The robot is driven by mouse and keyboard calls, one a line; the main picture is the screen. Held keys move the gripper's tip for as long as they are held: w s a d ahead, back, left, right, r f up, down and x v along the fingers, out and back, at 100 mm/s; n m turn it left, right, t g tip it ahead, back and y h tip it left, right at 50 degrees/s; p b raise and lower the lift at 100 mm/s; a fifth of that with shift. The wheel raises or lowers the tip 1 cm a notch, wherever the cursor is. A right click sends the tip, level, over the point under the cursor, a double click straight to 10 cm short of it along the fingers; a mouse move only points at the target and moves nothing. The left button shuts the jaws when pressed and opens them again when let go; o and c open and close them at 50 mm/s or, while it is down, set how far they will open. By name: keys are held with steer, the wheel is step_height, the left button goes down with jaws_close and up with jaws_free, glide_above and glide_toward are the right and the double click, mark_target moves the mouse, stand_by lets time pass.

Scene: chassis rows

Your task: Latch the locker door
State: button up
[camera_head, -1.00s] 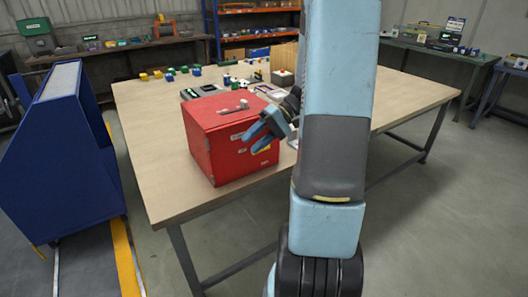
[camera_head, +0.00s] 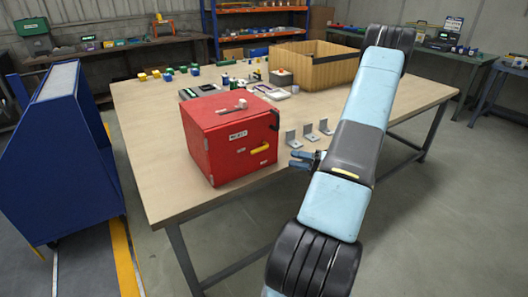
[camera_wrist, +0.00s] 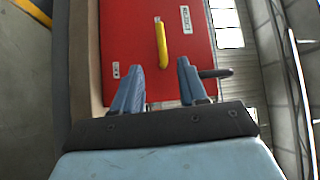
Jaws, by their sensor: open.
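The red locker (camera_head: 215,150) stands at the front left of the table. Its door looks closed against the body, though a small gap could not be told. The yellow handle (camera_head: 260,149) on the door lies nearly level, slightly tilted. My gripper (camera_head: 293,159) is open and empty, to the right of the locker and apart from it. In the wrist view the red door (camera_wrist: 130,30) fills the middle, turned sideways. There the yellow handle (camera_wrist: 161,42) points down the picture, its near end between the lines of my open fingers (camera_wrist: 160,68), which do not visibly touch it.
A black part (camera_head: 275,119) juts from the locker's upper right edge. Several grey brackets (camera_head: 309,132) stand on the table right of the locker. A wooden crate (camera_head: 310,75) and small coloured blocks (camera_head: 168,75) lie behind. A blue cabinet (camera_head: 60,150) stands left of the table.

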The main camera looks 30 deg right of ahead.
steer(key=x, duration=1.3)
steer(key=shift+w+a, duration=0.25)
jaws_close()
